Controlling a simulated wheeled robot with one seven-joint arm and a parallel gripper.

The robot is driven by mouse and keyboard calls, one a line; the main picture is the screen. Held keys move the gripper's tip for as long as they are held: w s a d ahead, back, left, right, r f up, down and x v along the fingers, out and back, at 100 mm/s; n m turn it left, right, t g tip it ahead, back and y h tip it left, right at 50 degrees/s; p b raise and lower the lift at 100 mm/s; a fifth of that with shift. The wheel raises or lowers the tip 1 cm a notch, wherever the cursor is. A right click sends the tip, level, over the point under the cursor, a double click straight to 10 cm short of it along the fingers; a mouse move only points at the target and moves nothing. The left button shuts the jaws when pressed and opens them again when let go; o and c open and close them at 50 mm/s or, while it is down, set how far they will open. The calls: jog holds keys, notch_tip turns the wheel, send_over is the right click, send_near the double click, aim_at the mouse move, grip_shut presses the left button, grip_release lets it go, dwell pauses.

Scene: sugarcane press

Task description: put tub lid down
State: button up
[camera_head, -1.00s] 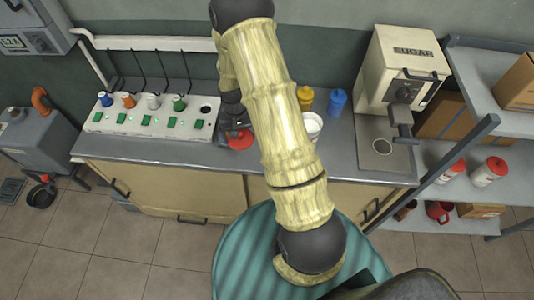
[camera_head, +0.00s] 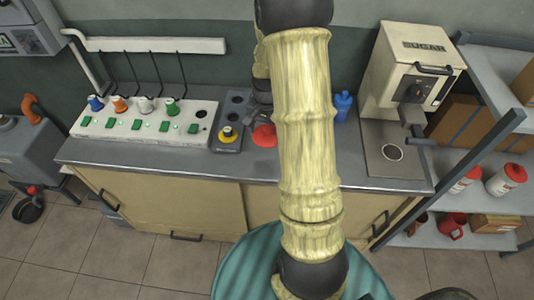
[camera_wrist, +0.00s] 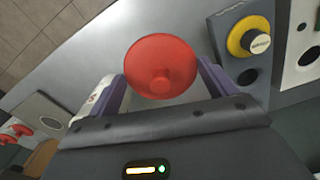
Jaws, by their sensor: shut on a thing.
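In the head view the lid (camera_head: 264,136) shows just left of my arm, over the grey counter near the front edge; my gripper (camera_head: 262,112) is partly hidden by the arm. I cannot tell whether the lid touches the counter. A white object (camera_wrist: 92,105) shows beside the left finger in the wrist view, mostly hidden.
A grey block with a yellow-ringed plug (camera_head: 228,135) stands left of the lid. Further left is a white switch panel (camera_head: 145,122) with coloured plugs. A blue bottle (camera_head: 342,105) and the sugar machine (camera_head: 410,75) stand right of my arm. Bare counter (camera_head: 150,155) runs along the front.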

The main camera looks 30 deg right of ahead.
send_over(267, 156)
notch_tip(267, 156, down, 6)
jog(key=shift+w+r, duration=0.1)
jog(key=shift+f+p, duration=0.3)
jog(key=shift+f, duration=1.6)
jog(key=shift+f, duration=0.2)
jog(key=o, duration=0.8)
jog(key=shift+o, duration=0.2)
jog(key=shift+r, duration=0.15)
notch_tip(267, 156, up, 12)
jog(key=shift+r+b, duration=0.1)
jog(key=shift+b, duration=0.35)
